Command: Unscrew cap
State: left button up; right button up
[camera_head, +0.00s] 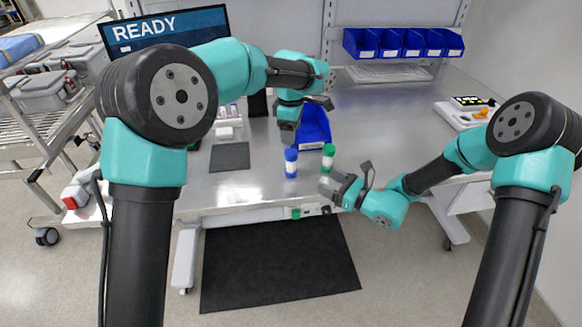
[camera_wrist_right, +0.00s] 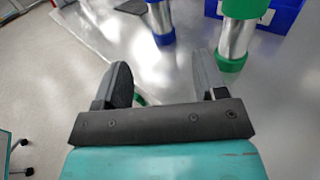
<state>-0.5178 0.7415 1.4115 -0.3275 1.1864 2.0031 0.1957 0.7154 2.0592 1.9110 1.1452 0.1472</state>
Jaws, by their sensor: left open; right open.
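A bottle with a blue cap and blue base (camera_head: 291,162) stands upright near the table's front edge. A bottle with a green cap and green base (camera_head: 328,157) stands upright to its right. Both also show at the top of the right wrist view, the blue one (camera_wrist_right: 162,18) and the green one (camera_wrist_right: 237,36), with their tops cut off. My left gripper (camera_head: 303,115) is open and empty above and behind the bottles. My right gripper (camera_head: 347,175) is open and empty, just in front of the green bottle; its fingers (camera_wrist_right: 163,80) are apart with neither bottle between them.
A blue bin (camera_head: 314,127) stands behind the bottles. A dark mat (camera_head: 230,156) lies to the left. A small green item (camera_head: 296,213) shows at the table's front edge. Blue bins (camera_head: 403,43) line the back; a white tray (camera_head: 467,112) is at right.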

aim_at(295, 165)
jog(key=x, duration=1.4)
jog(key=shift+w+a, duration=0.2)
grip_shut()
